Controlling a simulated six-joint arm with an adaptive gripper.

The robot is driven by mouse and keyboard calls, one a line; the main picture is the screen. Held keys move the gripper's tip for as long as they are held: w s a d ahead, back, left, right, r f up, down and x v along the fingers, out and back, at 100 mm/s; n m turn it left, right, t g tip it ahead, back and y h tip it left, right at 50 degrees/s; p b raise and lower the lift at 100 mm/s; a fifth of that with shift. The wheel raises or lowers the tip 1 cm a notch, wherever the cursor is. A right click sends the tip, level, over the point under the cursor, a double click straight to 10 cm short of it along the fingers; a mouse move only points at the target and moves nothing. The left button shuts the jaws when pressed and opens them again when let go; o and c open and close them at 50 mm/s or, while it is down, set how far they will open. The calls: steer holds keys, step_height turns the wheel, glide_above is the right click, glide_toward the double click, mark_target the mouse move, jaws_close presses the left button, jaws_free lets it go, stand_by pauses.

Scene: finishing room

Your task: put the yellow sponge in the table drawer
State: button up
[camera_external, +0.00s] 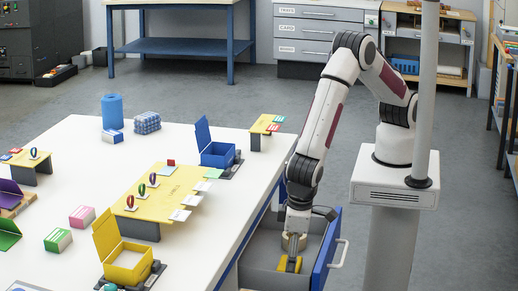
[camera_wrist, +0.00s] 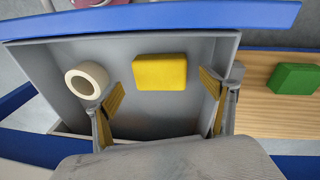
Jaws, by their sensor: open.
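The yellow sponge (camera_wrist: 160,72) is a rounded block inside the open grey table drawer (camera_wrist: 60,60), and it looks to lie on the drawer floor. In the wrist view my gripper (camera_wrist: 160,103) is open, its two fingers spread wide to the left and right of the sponge. The fingers appear apart from it. In the external view my gripper (camera_external: 291,262) points down into the drawer (camera_external: 262,247), by the sponge (camera_external: 283,265), which it partly hides. The drawer's blue front (camera_external: 326,250) with its pale handle is pulled out from the white table.
A cream tape roll (camera_wrist: 86,80) sits in the drawer, left of the sponge. A green block (camera_wrist: 293,78) lies on a wooden surface right of the drawer. The white table (camera_external: 200,262) carries yellow stands, small boxes and an open blue box (camera_external: 217,154).

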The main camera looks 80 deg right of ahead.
step_height(320, 180, up, 9)
steer(key=s+a, duration=0.1)
stand_by(0.4)
steer(key=shift+r, duration=0.15)
stand_by(0.6)
steer(key=w+d+r+m+t+y, duration=0.1)
steer(key=w+d+r, duration=0.5)
steer(key=d+r, duration=0.5)
steer(key=w+d+r+y, duration=0.1)
steer(key=w+d+r, duration=0.4)
steer(key=d+r, duration=0.65)
steer(key=s+d+t, duration=0.1)
steer(key=s+d, duration=0.3)
steer(key=d, duration=0.4)
steer(key=s+d+r+t, duration=0.1)
steer(key=s+d, duration=0.3)
steer(key=d, duration=0.4)
steer(key=s+d+r+m+t, duration=0.1)
steer(key=s+d, duration=0.2)
steer(key=d, duration=0.6)
steer(key=shift+s+r+h, duration=0.25)
steer(key=shift+s+h, duration=0.05)
steer(key=shift+s, duration=0.1)
